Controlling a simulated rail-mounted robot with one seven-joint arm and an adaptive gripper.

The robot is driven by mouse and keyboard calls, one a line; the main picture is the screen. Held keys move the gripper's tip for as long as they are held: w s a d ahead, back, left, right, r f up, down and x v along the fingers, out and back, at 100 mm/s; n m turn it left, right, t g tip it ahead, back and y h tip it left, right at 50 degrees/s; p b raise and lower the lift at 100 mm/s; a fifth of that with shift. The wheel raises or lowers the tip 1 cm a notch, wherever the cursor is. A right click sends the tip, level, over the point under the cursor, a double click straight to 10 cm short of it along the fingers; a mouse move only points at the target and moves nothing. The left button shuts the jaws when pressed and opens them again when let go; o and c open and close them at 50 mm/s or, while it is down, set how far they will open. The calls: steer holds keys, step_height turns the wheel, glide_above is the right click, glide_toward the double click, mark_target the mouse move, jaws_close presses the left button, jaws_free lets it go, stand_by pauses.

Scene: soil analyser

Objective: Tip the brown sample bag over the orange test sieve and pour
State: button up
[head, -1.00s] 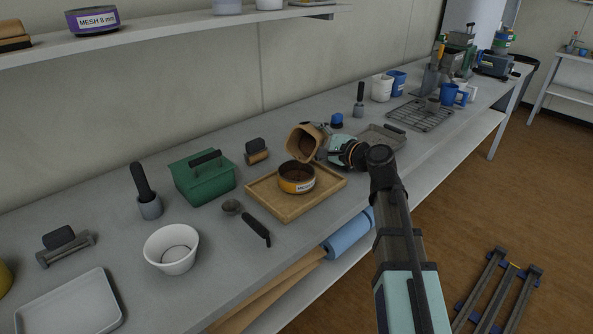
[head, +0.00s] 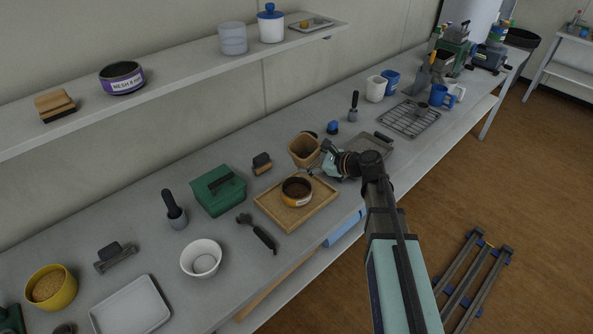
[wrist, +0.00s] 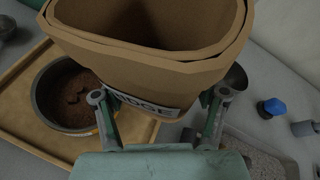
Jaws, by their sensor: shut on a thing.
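The brown sample bag (head: 304,150) is held above the back of the wooden tray, its open mouth facing mostly up. In the wrist view the bag (wrist: 150,55) fills the top, with a label partly hidden by my fingers. My gripper (wrist: 160,100) is shut on the bag, one finger on each side. The orange test sieve (head: 297,192) stands upright on the tray, in front of the bag. In the wrist view the sieve (wrist: 42,110) is at the left and holds brown soil with a few dark lumps. No falling soil shows.
The wooden tray (head: 285,222) lies under the sieve. A green box (head: 218,190), a white bowl (head: 201,259) and a black-handled tool (head: 263,238) are to the left. A grey metal tray (head: 372,150) and a wire rack (head: 410,117) are to the right.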

steer(key=shift+s+a+r+m+g+p, duration=0.1)
steer(key=shift+s+r+m+g+p, duration=0.2)
steer(key=shift+p, duration=0.3)
steer(key=shift+s+a+r+m+g+p, duration=0.1)
steer(key=shift+r+m+p, duration=0.1)
steer(key=shift+r+p, duration=0.25)
steer(key=shift+s+f+m+p, duration=0.15)
steer(key=shift+f+m+p, duration=0.15)
steer(key=shift+f+p, duration=0.15)
steer(key=shift+f+b, duration=0.35)
steer(key=shift+b, duration=0.2)
steer(key=shift+r+p, duration=1.1)
steer(key=shift+r, duration=0.4)
